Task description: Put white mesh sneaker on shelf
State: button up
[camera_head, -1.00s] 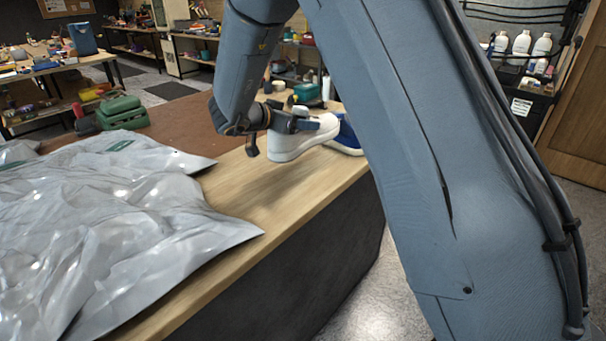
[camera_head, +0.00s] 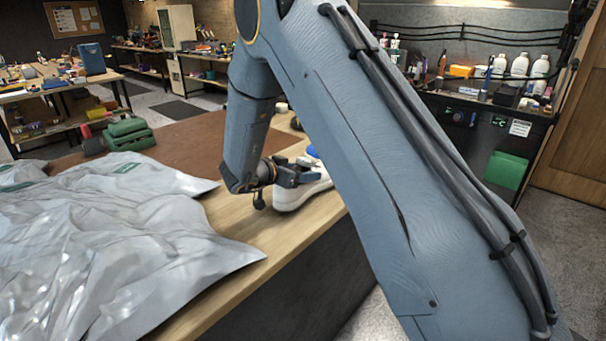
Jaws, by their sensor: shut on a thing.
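The white mesh sneaker (camera_head: 290,198) is at the right edge of the wooden tabletop, partly hidden behind my arm. My gripper (camera_head: 298,176) is shut on its upper part. The sneaker is low over the wood; I cannot tell whether its sole touches. A bit of a blue shoe (camera_head: 312,152) shows just behind it. A dark shelf unit (camera_head: 470,125) with bottles and small goods stands against the back wall on the right.
A large crumpled silver bag (camera_head: 110,240) covers the left of the table. A green case (camera_head: 128,134) lies behind it on a brown mat (camera_head: 185,145). A green box (camera_head: 506,170) is on the right unit. Bare wood lies between bag and sneaker.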

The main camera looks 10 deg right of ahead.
jog(key=shift+f+p, duration=0.35)
jog(key=shift+f, duration=0.15)
jog(key=shift+f, duration=0.2)
jog(key=o, duration=1.5)
jog(key=shift+c, duration=0.2)
jog(key=shift+f+b, duration=0.15)
jog(key=shift+b, duration=0.35)
